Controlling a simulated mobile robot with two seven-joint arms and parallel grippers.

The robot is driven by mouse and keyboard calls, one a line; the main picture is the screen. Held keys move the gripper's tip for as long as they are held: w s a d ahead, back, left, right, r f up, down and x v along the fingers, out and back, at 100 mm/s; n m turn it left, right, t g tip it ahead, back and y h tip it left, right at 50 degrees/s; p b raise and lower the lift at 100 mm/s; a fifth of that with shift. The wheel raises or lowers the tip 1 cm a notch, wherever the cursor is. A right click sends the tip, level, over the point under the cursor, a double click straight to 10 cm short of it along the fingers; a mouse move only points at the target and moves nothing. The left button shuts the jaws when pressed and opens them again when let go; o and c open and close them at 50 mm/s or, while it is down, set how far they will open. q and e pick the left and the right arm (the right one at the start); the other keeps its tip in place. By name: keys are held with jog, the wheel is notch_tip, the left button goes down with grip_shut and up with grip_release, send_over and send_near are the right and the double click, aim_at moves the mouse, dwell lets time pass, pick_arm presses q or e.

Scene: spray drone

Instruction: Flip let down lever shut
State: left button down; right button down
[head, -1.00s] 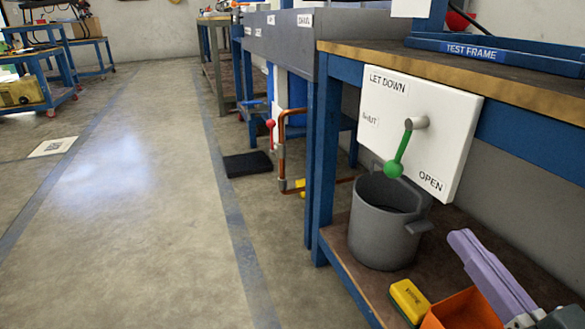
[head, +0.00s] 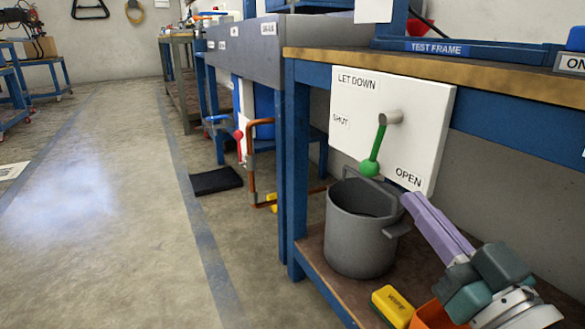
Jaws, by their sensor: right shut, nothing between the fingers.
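The let down lever (head: 376,148) is green with a round knob and turns on a grey pivot on a white panel (head: 420,120) under the bench. It hangs down, slightly left of its pivot, between the SHUT label at left and the OPEN label at lower right. My right gripper (head: 410,201), with purple fingers, comes up from the lower right. Its tips are shut and empty, below the panel's lower right, near OPEN. They are apart from the knob in the picture. My left gripper is not in view.
A grey pot (head: 358,235) stands on the lower shelf under the lever. A yellow block (head: 391,304) and an orange bin (head: 432,316) lie near my right arm. The bench top (head: 480,76) overhangs the panel. Open floor (head: 100,220) lies at left.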

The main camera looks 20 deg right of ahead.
aim_at(376, 156)
jog(key=b+x, duration=0.2)
jog(key=x, duration=0.5)
jog(key=shift+w+f, duration=0.1)
jog(key=shift+w, duration=0.15)
jog(key=shift+w+r, duration=0.2)
jog(key=shift+w, duration=0.2)
